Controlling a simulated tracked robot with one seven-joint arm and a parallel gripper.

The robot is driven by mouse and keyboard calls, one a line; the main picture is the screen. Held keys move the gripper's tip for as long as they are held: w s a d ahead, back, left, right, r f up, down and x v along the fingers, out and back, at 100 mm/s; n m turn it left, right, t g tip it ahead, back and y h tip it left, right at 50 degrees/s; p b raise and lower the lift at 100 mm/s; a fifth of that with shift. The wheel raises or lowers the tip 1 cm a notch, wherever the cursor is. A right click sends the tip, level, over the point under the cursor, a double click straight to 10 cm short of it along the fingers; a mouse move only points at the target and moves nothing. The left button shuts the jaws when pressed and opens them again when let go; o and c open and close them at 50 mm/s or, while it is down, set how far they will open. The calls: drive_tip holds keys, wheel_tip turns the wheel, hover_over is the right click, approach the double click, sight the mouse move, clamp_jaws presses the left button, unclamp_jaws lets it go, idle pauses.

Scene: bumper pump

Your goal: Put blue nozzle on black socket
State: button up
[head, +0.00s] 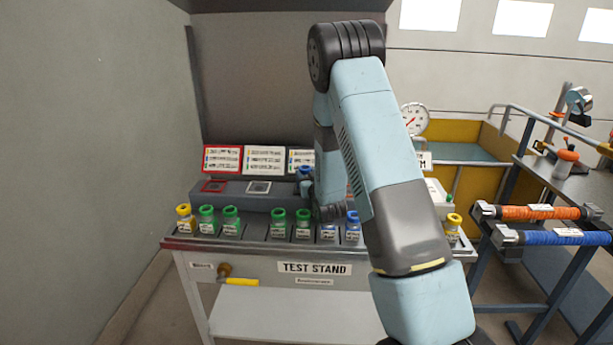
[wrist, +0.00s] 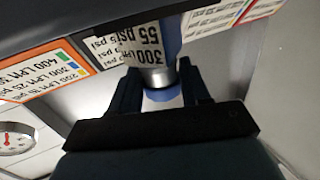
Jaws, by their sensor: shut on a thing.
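A blue nozzle with a white label reading 300 LPM 55 psi (wrist: 145,42) is between the fingers of my gripper (wrist: 158,88) in the wrist view. The fingers are shut on it, and its blue part shows between them. In the head view a small blue piece of it (head: 304,174) shows left of my arm, at the raised console. My arm covers most of my gripper there. The black socket is not clearly seen; my arm hides that part of the console. Whether the nozzle touches a socket I cannot tell.
The test stand (head: 220,246) carries a front row of green, yellow and blue nozzles, including a green one (head: 207,219) and a blue one (head: 352,227). The console has a red socket (head: 214,187) and a grey-white socket (head: 259,187). Sign boards (head: 264,160) stand behind it.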

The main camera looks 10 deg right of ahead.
drive_tip(key=shift+f, duration=0.1)
drive_tip(key=o, duration=1.3)
drive_tip(key=shift+r, duration=0.35)
wheel_tip(320, 180, up, 2)
drive_tip(key=shift+r, duration=0.15)
drive_tip(key=s+r, duration=0.3)
drive_tip(key=s, duration=0.1)
drive_tip(key=s+r, duration=0.3)
drive_tip(key=s, duration=0.2)
drive_tip(key=s+r, duration=0.3)
drive_tip(key=s, duration=0.2)
drive_tip(key=shift+r, duration=0.4)
